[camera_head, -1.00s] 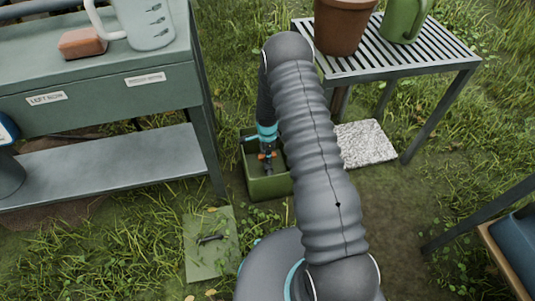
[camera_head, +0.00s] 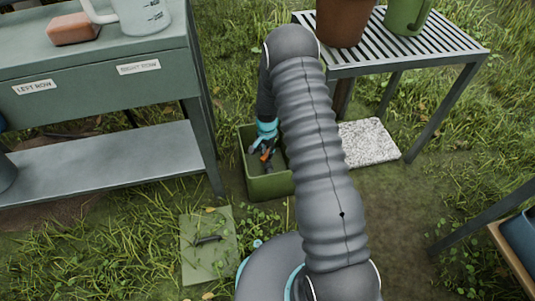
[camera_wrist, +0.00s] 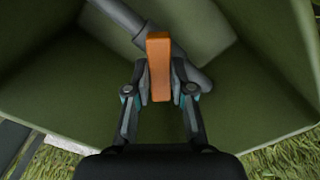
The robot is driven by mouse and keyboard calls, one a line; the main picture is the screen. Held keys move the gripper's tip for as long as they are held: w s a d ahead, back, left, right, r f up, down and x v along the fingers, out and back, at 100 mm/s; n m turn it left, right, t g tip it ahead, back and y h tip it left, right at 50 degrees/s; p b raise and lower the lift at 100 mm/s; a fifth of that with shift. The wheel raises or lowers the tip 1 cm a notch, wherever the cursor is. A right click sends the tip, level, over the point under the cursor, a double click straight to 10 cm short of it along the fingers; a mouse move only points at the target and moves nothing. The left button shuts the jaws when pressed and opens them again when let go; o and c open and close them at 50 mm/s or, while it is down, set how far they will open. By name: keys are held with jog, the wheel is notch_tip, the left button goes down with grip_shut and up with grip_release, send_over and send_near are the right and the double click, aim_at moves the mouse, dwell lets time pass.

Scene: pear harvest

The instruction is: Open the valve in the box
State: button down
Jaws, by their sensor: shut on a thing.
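The green valve box (camera_head: 268,187) stands open on the grass, and its inside walls fill most of the wrist view (camera_wrist: 60,85). An orange valve handle (camera_wrist: 159,68) lies between my fingers in the wrist view, over a grey pipe (camera_wrist: 118,16) that runs diagonally across the box. My gripper (camera_wrist: 158,88) is shut on the handle, a finger on each side. In the head view my gripper (camera_head: 266,156) is down inside the box, with only a little orange showing. My arm hides the right part of the box.
A green lid (camera_head: 209,258) with a dark handle lies on the grass. A green bench (camera_head: 100,90) with "LEFT ROW" and "RIGHT ROW" labels stands at left. A slatted table (camera_head: 440,48) with a pot and a pale stone slab (camera_head: 367,142) are at right.

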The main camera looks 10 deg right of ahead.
aim_at(267, 153)
jog(key=n+b, duration=0.1)
jog(key=n, duration=0.3)
jog(key=shift+f, duration=0.1)
jog(key=n+b, duration=0.1)
jog(key=n, duration=0.3)
jog(key=shift+n, duration=0.4)
jog(key=c, duration=1)
grip_release()
jog(key=shift+r, duration=0.2)
notch_tip(267, 153, up, 12)
jog(key=shift+f, duration=0.1)
